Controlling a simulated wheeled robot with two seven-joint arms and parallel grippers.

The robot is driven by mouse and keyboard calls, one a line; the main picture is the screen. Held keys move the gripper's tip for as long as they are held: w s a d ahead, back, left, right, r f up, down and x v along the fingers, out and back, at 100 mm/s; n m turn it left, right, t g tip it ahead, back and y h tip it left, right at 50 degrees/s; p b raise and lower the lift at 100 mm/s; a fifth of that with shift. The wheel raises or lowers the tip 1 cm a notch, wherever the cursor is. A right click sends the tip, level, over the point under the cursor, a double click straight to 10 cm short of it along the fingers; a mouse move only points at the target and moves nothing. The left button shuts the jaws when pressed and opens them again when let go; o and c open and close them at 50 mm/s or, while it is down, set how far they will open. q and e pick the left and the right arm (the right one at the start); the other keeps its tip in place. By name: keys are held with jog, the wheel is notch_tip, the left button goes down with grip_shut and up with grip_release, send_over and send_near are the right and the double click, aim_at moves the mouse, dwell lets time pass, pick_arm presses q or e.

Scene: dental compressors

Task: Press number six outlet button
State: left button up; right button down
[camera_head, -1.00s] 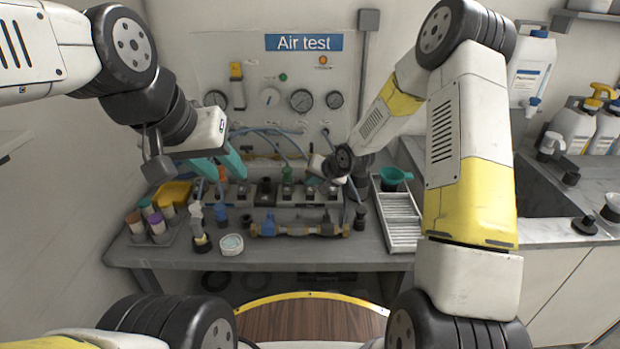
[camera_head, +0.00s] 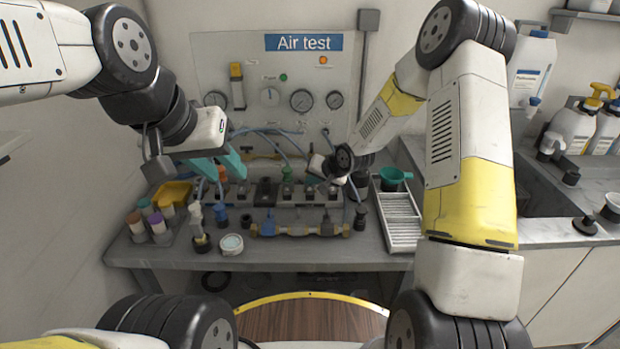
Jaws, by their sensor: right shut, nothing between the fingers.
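A dark outlet block (camera_head: 290,194) with a row of several outlet buttons stands on the grey bench under the "Air test" panel. The numbers on the buttons are too small to read. My right gripper (camera_head: 322,181) is shut and empty, with its tip at the right end of the row. I cannot tell whether it touches a button, because the wrist and fingers hide that end.
Gauges (camera_head: 302,100) and blue hoses (camera_head: 290,146) are behind the block. A brass and blue pipe assembly (camera_head: 298,229) lies in front. Coloured-cap bottles (camera_head: 157,222) and a round tin (camera_head: 231,244) are left; a white slatted tray (camera_head: 400,219) and green funnel (camera_head: 394,174) are right.

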aim_at(312, 190)
dwell(0.4)
jog(key=shift+f, duration=0.4)
jog(key=shift+f, duration=0.5)
dwell(0.5)
jog(key=shift+r, duration=0.9)
jog(key=shift+r, duration=2.5)
